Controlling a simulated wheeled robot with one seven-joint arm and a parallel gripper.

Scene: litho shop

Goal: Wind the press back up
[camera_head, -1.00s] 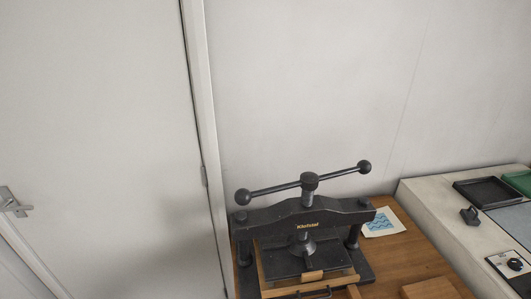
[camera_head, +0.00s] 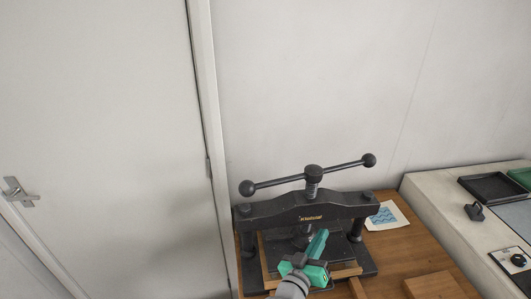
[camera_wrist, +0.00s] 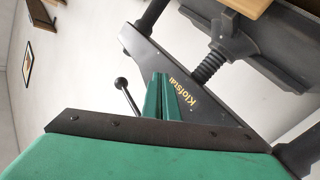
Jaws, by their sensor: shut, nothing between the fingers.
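The black screw press (camera_head: 300,212) stands on the wooden table, its crossbeam lettered in gold. Its handle bar (camera_head: 335,167) with ball ends slants up to the right above the beam, on the central screw (camera_head: 312,184). My green gripper (camera_head: 320,240) is in front of the press, below the beam, pointing up toward it, and hides part of the screw and platen. In the wrist view the gripper's fingers (camera_wrist: 162,92) are together and empty, in front of the lettered beam (camera_wrist: 190,82). One ball end of the handle (camera_wrist: 121,82) shows beside them; the threaded screw (camera_wrist: 210,66) is beyond. I cannot tell whether the fingers touch the beam.
A blue-patterned print (camera_head: 385,215) lies right of the press, and a wooden block (camera_head: 432,286) nearer the front. A pale counter (camera_head: 425,190) at right holds a black tray (camera_head: 492,187) and small items. A door (camera_head: 100,130) is at left.

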